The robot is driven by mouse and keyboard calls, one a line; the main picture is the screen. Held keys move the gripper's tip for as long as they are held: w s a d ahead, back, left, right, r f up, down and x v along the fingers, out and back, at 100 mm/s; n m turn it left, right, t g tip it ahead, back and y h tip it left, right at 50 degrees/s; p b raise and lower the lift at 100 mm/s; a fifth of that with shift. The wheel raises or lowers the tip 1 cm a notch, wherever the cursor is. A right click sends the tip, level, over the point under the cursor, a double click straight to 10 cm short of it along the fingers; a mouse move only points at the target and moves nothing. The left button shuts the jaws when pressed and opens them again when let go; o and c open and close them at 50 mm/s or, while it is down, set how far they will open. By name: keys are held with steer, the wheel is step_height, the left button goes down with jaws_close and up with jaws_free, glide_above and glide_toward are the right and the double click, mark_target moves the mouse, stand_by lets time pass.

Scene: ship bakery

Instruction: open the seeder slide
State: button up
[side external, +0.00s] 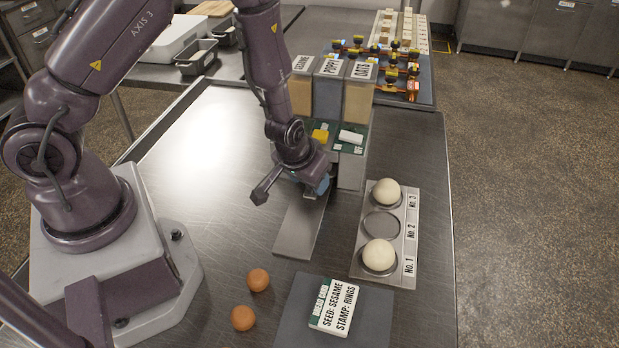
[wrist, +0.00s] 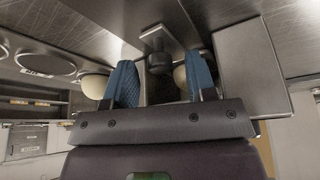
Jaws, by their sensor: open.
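The seeder stands in the middle of the table in the side external view, with hoppers labelled sesame (side external: 301,92), poppy (side external: 328,95) and oats (side external: 360,98). A flat grey metal plate (side external: 298,232) extends from its front along the table; I cannot tell whether this is the slide. My gripper (side external: 319,187) is low at the seeder's front, over the plate's rear end, and hides that part. In the wrist view my gripper (wrist: 161,80) is open, its blue fingers apart. A dark knob on a grey bracket (wrist: 166,38) shows between the fingers; contact is not clear.
Right of the seeder is a tray (side external: 403,272) with dough balls at No. 1 (side external: 379,254) and No. 3 (side external: 386,192); No. 2 is empty. Two orange balls (side external: 258,280) (side external: 243,318) and an order card (side external: 338,306) reading sesame and rings lie in front.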

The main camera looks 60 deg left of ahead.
steer(key=shift+w+f, duration=0.1)
steer(key=shift+f, duration=0.15)
jaws_close()
steer(key=s+d, duration=1)
steer(key=shift+s+d, duration=0.1)
